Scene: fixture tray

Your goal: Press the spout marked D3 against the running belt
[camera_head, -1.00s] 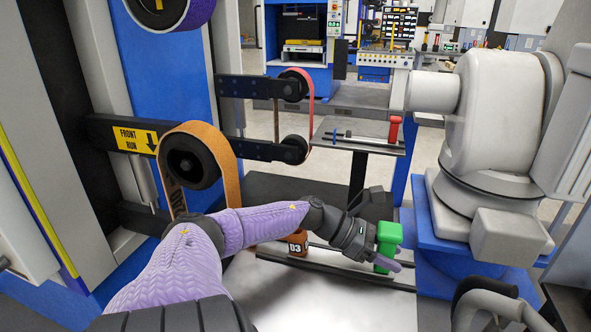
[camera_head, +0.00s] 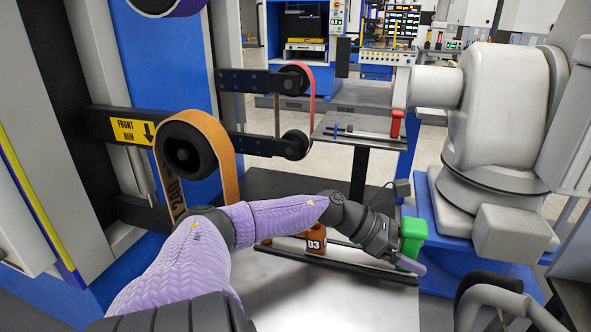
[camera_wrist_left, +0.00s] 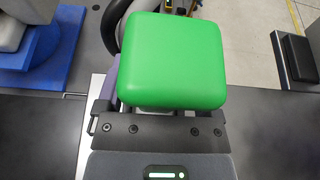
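The orange-brown spout marked D3 (camera_head: 316,240) shows in the head view just below my left forearm, at the long dark rail on the bright tray (camera_head: 325,300). My arm hides its upper part. My left gripper (camera_head: 400,250) is to the right of it, around a green block-topped piece (camera_head: 413,232). The rounded green top (camera_wrist_left: 172,62) covers the fingers in the left wrist view; the piece appears gripped. The tan belt (camera_head: 222,145), marked 240, loops over a black roller at left, apart from the gripper. My right gripper is not in view.
A FRONT RUN sign (camera_head: 132,131) with a down arrow is beside the belt. A second, narrow pink belt (camera_head: 311,95) is farther back. A red piece (camera_head: 397,124) stands on a rear table. A big white machine (camera_head: 490,130) on a blue base stands close at right.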

